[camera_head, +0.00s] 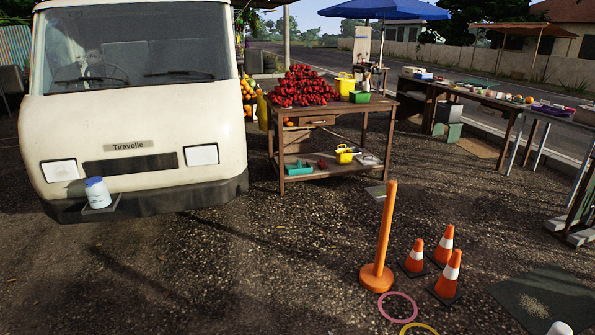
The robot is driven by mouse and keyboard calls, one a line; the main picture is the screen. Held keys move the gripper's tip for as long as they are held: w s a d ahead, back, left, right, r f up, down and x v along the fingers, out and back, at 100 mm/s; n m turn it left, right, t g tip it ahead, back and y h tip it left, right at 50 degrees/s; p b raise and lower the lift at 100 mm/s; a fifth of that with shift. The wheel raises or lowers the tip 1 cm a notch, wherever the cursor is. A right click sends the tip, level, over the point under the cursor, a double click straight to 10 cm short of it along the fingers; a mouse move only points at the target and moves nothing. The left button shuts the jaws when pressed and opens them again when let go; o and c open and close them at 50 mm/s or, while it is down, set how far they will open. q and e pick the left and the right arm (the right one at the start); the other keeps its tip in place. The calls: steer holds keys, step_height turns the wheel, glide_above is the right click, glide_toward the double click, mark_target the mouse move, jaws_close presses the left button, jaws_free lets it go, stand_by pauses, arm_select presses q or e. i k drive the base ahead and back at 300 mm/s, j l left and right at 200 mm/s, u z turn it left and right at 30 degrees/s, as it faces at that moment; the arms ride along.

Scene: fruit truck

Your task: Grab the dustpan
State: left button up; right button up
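I cannot pick out a dustpan for certain. A flat grey object (368,159) lies on the lower shelf of the wooden table (330,116), right of a yellow container (344,154); it is too small to identify. A teal object (298,168) lies at the left of that shelf. Neither of my grippers is clearly in view. A small white shape shows at the bottom right edge, and I cannot tell what it is.
A white van (140,120) stands at the left with a white, blue-topped container (96,193) at its bumper. An orange post (384,240), orange cones (447,275) and rings (397,307) stand or lie front right. Gravel in the front middle is open.

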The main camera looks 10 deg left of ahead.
mark_target(301, 169)
steer(key=i+u, duration=0.4)
steer(key=i, duration=0.4)
steer(key=i+j+u, duration=0.1)
steer(key=i+u, duration=0.2)
steer(key=i, duration=0.7)
steer(key=i+l+u, duration=0.1)
steer(key=i+u, duration=0.15)
steer(key=i, duration=0.7)
steer(key=i+z, duration=0.2)
steer(key=i, duration=0.25)
steer(key=i+z, duration=0.25)
steer(key=i, duration=0.25)
steer(key=i+j+z, duration=0.2)
steer(key=i, duration=0.25)
steer(key=i+j+z, duration=0.1)
steer(key=i+z, duration=0.15)
steer(key=i, duration=0.25)
steer(key=i+l+u, duration=0.15)
steer(key=i, duration=0.3)
steer(key=i+l+u, duration=0.1)
steer(key=i+l, duration=0.2)
steer(key=i, duration=0.15)
steer(key=i+l+u, duration=0.15)
steer(key=i+l, duration=0.15)
steer(key=i, duration=0.15)
